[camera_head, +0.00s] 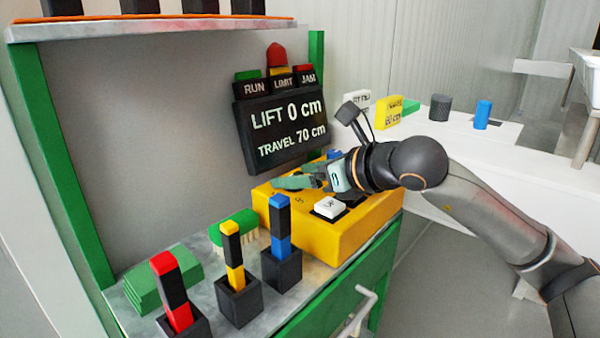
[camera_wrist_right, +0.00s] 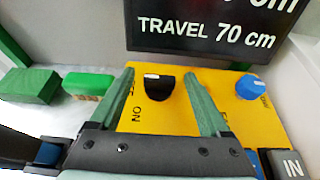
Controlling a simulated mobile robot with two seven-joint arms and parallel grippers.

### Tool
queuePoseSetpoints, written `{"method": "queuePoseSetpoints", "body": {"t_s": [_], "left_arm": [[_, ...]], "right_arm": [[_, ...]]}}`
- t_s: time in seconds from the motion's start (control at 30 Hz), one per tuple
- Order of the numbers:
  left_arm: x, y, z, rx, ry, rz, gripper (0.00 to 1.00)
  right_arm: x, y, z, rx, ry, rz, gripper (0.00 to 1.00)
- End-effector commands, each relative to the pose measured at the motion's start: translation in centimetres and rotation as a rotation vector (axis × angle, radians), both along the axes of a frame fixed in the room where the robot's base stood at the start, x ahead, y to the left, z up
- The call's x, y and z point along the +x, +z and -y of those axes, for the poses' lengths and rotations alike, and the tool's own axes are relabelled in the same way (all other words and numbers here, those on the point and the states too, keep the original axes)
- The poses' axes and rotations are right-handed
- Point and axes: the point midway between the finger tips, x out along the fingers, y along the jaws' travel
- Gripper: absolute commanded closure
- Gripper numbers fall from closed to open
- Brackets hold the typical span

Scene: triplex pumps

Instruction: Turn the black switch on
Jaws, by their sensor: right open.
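The black switch (camera_wrist_right: 159,88) is a dark rounded knob with a short white mark, on the top of a yellow control box (camera_head: 345,232). In the right wrist view, lettering "ON" and partly hidden lettering that looks like "OFF" sit to its left. My right gripper (camera_head: 290,178) is above the box in the head view, fingers pointing left. In the right wrist view, its two green fingers (camera_wrist_right: 157,73) are open, one on each side of the switch, with visible gaps. In the head view the switch is not clearly visible behind the gripper. My left gripper is not in view.
A blue knob (camera_wrist_right: 250,88) and a white button (camera_head: 328,206) share the box. A black display (camera_head: 282,125) behind reads "LIFT 0 cm, TRAVEL 70 cm". Red, yellow and blue-banded levers (camera_head: 281,235) stand in front. A green brush (camera_head: 234,228) lies left of the box.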

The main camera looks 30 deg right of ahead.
Motion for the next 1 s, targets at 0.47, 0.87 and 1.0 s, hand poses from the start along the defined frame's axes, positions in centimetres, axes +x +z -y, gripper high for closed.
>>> {"method": "queuePoseSetpoints", "body": {"t_s": [0.47, 0.87, 1.0], "left_arm": [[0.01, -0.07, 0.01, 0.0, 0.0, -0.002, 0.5], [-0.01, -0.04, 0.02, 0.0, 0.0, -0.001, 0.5], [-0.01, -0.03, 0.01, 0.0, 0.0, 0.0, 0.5]], "right_arm": [[0.0, 0.0, 0.0, 0.0, 0.0, 0.0, 0.49], [-0.01, -0.01, 0.0, 0.001, 0.001, -0.001, 0.94], [-0.01, -0.01, 0.0, 0.001, 0.001, -0.001, 1.0]]}}
